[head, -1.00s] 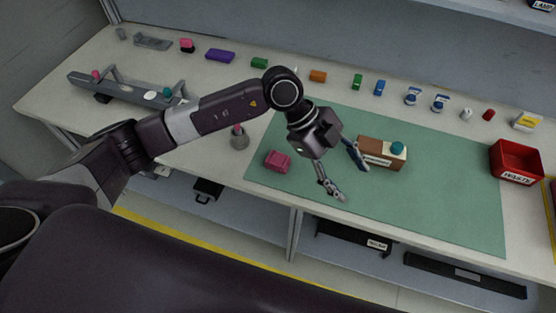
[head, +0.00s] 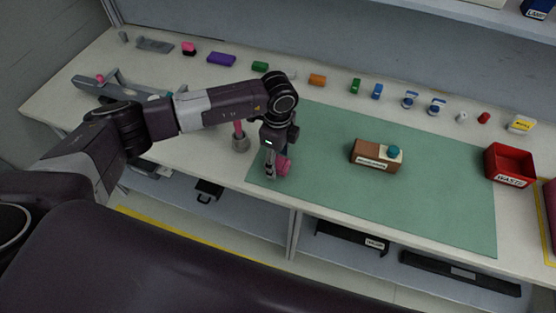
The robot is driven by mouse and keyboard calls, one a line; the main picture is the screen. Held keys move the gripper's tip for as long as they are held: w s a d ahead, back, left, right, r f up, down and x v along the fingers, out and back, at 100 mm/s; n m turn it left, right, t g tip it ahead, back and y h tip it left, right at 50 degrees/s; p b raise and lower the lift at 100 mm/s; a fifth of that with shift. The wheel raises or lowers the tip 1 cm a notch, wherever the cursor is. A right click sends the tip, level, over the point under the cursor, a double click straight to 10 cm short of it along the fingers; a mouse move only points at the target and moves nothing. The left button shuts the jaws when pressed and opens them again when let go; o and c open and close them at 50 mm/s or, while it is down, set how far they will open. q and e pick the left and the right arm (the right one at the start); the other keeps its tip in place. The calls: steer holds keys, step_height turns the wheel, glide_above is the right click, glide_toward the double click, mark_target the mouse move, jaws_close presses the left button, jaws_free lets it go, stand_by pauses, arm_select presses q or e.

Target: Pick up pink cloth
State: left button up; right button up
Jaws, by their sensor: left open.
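The pink cloth (head: 284,166) lies folded near the left front of the green mat (head: 440,200). My left gripper (head: 272,172) points down over the cloth, and its fingers hide the cloth's left part. The gripper is open. I cannot tell whether the fingers touch the cloth. My right gripper is not in view.
A grey holder (head: 241,144) with a pink-handled item stands just left of the gripper. A brown box (head: 371,161) with a teal knob and a red waste bin (head: 512,168) stand to the right. Several small items line the back.

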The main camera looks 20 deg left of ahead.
mark_target(278, 162)
arm_select(q)
steer(key=shift+f, duration=0.3)
steer(key=c, duration=1.2)
steer(key=shift+r, duration=0.15)
steer(key=shift+c, duration=0.2)
step_height(278, 162, up, 20)
steer(key=b, duration=0.5)
steer(key=o, duration=0.5)
steer(key=c, duration=0.4)
